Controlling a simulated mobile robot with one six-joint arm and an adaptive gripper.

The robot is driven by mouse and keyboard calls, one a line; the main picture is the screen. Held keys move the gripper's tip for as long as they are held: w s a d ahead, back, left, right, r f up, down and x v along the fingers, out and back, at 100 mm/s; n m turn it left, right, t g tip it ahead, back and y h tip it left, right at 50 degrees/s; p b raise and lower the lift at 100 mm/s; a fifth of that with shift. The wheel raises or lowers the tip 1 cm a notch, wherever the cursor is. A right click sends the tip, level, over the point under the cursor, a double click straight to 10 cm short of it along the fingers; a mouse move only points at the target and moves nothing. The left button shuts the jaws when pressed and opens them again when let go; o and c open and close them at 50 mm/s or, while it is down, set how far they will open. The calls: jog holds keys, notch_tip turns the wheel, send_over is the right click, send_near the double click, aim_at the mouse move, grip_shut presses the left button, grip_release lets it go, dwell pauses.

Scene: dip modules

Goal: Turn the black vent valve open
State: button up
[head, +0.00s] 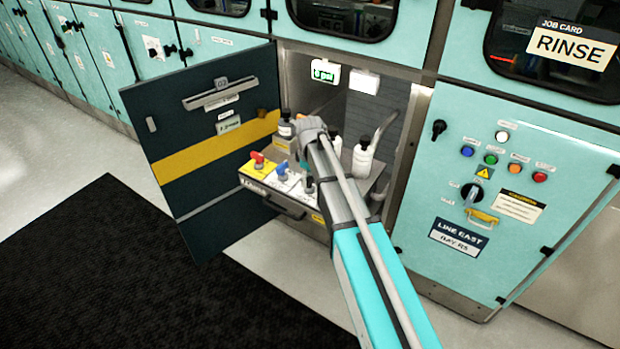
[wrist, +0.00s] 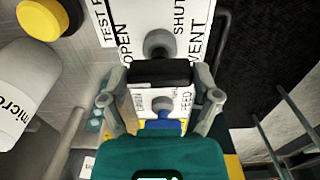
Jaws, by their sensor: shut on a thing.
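The black vent valve (wrist: 160,72) shows in the wrist view as a dark bar handle below its round grey stem. The bar lies crosswise in the picture. The white plate around it reads OPEN at left, and SHUT and VENT at right. My gripper (wrist: 160,95) has one grey finger at each end of the bar and is shut on it.
A blue feed valve (wrist: 160,126) sits close below the black one in the wrist view. A red valve (head: 258,160) stands at the tray's left. The open dark door (head: 200,155) flanks the cabinet's left side.

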jog(key=o, duration=1)
jog(key=shift+c, duration=0.2)
jog(key=shift+m, duration=0.5)
